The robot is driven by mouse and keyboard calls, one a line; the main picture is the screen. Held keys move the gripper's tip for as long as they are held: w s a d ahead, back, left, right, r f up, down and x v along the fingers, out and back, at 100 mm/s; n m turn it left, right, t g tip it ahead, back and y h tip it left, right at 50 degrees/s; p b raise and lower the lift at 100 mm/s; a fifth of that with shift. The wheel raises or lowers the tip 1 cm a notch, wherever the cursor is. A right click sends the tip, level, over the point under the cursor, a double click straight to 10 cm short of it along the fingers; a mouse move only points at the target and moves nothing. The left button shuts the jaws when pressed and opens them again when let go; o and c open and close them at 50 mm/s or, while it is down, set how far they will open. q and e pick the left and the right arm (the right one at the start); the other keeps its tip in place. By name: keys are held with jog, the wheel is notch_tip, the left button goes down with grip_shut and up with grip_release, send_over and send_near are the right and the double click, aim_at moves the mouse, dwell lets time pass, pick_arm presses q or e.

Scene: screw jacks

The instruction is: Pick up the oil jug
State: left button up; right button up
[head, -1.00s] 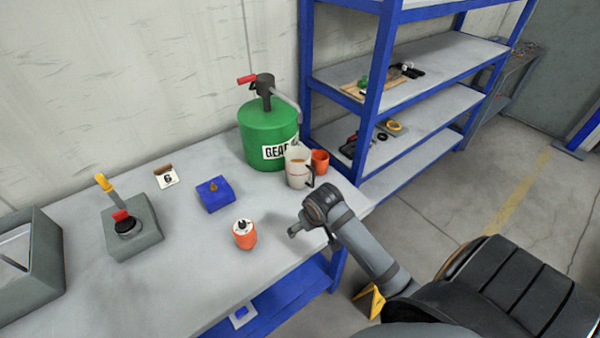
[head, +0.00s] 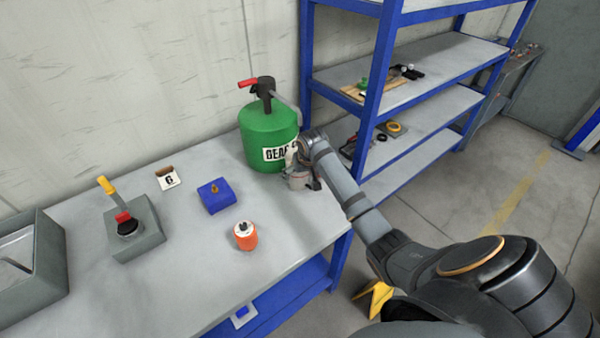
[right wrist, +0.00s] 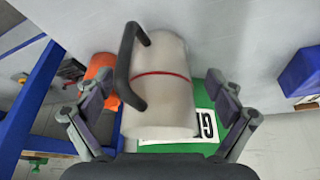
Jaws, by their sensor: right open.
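The oil jug (right wrist: 160,85) is a whitish jug with a red line and a black handle. In the right wrist view it lies between the spread fingers of my right gripper (right wrist: 158,88), with its handle towards the left finger. The fingers are open, with a gap visible on each side of the jug. In the head view my right gripper (head: 301,178) is at the jug, in front of the green drum, and largely hides it. My left gripper is out of view.
A green drum (head: 268,133) with a pump stands close behind the jug. Blue shelving (head: 371,110) is at right.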

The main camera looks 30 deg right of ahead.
jog(key=shift+w, duration=0.2)
jog(key=w, duration=0.2)
jog(key=w+d+p, duration=0.1)
jog(key=w, duration=0.1)
jog(key=shift+w+d+f, duration=0.1)
jog(key=shift+w+f, duration=0.1)
jog(key=shift+w, duration=0.05)
jog(key=shift+w+f, duration=0.1)
jog(key=shift+f, duration=0.3)
jog(key=shift+d, duration=0.1)
jog(key=shift+r, duration=0.1)
jog(key=shift+c, duration=0.4)
jog(key=c, duration=1.2)
